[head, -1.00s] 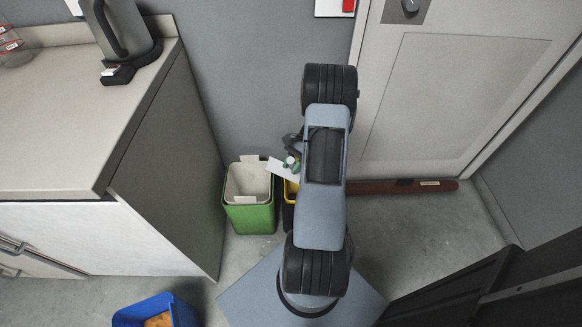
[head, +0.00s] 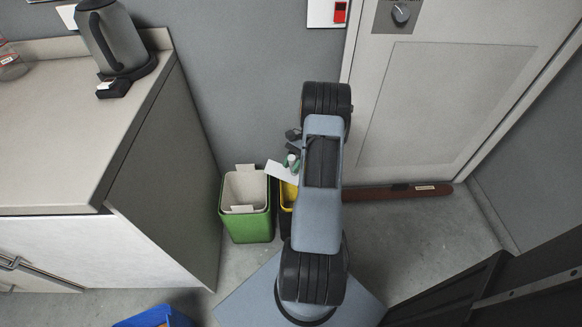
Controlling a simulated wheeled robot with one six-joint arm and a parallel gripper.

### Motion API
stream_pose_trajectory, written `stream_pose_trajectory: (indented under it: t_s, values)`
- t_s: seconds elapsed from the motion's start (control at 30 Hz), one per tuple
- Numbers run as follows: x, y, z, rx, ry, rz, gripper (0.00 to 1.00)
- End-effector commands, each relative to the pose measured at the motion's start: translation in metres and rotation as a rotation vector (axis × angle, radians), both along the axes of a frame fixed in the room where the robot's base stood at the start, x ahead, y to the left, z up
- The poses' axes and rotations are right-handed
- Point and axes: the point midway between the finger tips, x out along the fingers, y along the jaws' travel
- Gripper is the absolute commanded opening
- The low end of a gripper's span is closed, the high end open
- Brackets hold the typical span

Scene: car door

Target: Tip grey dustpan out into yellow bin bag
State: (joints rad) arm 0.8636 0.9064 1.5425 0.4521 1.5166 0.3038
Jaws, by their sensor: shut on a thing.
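The grey dustpan (head: 280,172) shows as a pale flat edge to the left of my arm, with a small green-and-white item (head: 291,162) at it. My gripper (head: 294,136), a dark shape, is mostly hidden behind my arm; it is shut on the dustpan. The yellow bin bag (head: 287,192) shows as a narrow strip just below the dustpan in the picture, lining a dark bin. My arm covers most of that bag and bin. The dustpan's pan overlaps the bag's upper edge in this view; its height above it and its tilt are hard to tell.
A green bin (head: 247,226) with a pale liner stands close left of the yellow bag. A counter (head: 65,150) with a kettle (head: 117,40) is at left. A blue crate (head: 156,318) is at the bottom edge. A brown roll (head: 400,191) lies by the door (head: 440,110).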

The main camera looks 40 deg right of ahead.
Motion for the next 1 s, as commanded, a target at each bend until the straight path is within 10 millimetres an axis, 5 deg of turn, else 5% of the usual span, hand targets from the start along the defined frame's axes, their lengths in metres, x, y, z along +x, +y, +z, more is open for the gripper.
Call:
stream_pose_trajectory:
  t_s: [1.0]
  values:
    - [0.01,-0.028,0.012,0.119,0.043,-0.001,0.0]
